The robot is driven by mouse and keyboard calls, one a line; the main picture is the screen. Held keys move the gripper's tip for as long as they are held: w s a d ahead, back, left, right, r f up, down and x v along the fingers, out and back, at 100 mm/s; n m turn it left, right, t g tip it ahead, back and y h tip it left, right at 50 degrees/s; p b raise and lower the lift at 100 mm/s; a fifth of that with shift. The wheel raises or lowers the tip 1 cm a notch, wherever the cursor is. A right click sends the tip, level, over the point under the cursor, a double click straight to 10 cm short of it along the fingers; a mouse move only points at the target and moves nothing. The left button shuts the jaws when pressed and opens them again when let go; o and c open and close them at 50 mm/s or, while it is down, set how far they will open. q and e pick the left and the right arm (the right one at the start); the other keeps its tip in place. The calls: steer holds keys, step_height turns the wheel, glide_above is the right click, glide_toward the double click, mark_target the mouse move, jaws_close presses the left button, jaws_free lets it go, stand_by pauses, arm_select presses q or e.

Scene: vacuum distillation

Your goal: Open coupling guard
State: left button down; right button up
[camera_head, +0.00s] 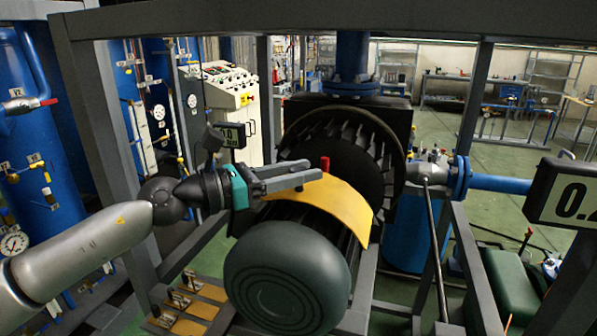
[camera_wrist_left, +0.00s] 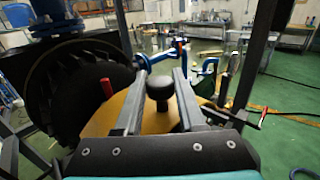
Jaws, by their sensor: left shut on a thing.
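The coupling guard (camera_head: 347,206) is a curved yellow cover over the machine shaft, between the dark green motor (camera_head: 287,278) and the black finned housing. It looks lowered over the shaft. In the left wrist view the yellow guard (camera_wrist_left: 103,121) lies beneath my fingers. My left gripper (camera_head: 309,172) reaches over the guard from the left. In the left wrist view its fingers stand on either side of a black knob (camera_wrist_left: 160,90) on the guard, and it is shut on this knob. A red pin (camera_head: 325,163) stands upright beside the fingertips. My right gripper is out of view.
Grey frame posts (camera_head: 97,130) and an overhead beam (camera_head: 300,18) surround the machine. The black finned housing (camera_head: 345,145) stands close behind the guard. Digital displays (camera_head: 229,135) flank the machine. Blue tanks (camera_head: 22,150) stand at the left. Green floor (camera_head: 440,127) is open behind.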

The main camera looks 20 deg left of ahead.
arm_select(q)
steer(key=shift+w, duration=0.15)
steer(key=c, duration=0.5)
jaws_free()
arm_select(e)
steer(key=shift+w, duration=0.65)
arm_select(q)
steer(key=shift+s+a+f+b, duration=0.15)
steer(key=shift+s+a+b, duration=0.2)
steer(key=shift+a+b, duration=0.15)
steer(key=b+v, duration=0.3)
steer(key=v, duration=0.1)
steer(key=shift+s+a+f, duration=0.1)
steer(key=shift+s, duration=0.05)
steer(key=b+v, duration=0.4)
steer(key=shift+s+a, duration=0.15)
steer(key=shift+s, duration=0.05)
steer(key=shift+r+b+v, duration=0.1)
steer(key=shift+b+v, duration=0.55)
steer(key=shift+v, duration=0.65)
steer(key=shift+r+b+v, duration=0.15)
steer(key=shift+b+v, duration=0.45)
steer(key=shift+v, duration=0.7)
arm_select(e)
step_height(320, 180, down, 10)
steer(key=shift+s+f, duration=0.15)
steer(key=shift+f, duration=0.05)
